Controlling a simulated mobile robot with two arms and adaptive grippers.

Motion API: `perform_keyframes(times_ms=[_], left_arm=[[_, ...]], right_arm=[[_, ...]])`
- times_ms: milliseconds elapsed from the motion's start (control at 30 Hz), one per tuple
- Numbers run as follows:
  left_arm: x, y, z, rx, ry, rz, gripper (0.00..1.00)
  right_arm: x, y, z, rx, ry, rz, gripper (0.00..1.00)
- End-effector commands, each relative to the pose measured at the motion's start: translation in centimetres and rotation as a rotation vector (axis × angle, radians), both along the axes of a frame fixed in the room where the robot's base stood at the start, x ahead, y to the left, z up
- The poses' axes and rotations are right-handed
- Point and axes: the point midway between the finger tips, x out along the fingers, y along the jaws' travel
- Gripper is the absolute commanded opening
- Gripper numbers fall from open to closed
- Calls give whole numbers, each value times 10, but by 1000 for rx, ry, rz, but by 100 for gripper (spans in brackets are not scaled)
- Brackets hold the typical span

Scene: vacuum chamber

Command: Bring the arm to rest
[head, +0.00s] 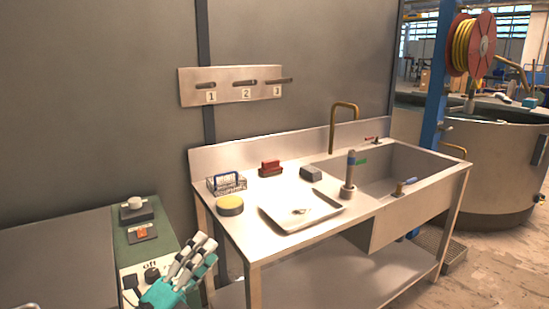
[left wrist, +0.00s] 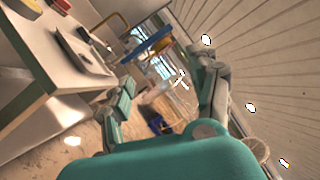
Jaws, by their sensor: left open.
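My left gripper (head: 190,262) is at the lower left of the head view, in front of the green control box and left of the steel sink table. Its fingers point up and are apart, with nothing between them. In the left wrist view the gripper (left wrist: 165,100) is open and empty, with the table at the left and the hall beyond. My right gripper is in neither view.
The green control box (head: 130,247) stands close behind the left gripper. The steel sink table (head: 250,246) bears a tray (head: 328,217), a yellow-topped round tin (head: 230,205) and a wire basket (head: 227,184). A numbered hook rack (head: 230,84) is on the wall. Floor (head: 490,270) is clear at right.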

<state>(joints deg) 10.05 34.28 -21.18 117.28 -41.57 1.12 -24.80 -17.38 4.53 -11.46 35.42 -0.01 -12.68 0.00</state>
Motion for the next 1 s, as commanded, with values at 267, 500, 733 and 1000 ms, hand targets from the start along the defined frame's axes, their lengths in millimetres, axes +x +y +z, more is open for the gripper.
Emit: perform_keyframes(times_ms=[267,500,733,1000], left_arm=[[-53,83,-154,-788,807,503,60],[-154,91,-252,-1093,1283,823,60],[-227,81,-288,-1210,1544,1007,60],[-284,69,-317,-1266,1747,1165,60]], right_arm=[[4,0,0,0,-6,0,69],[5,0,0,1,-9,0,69],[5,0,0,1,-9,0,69],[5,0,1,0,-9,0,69]])
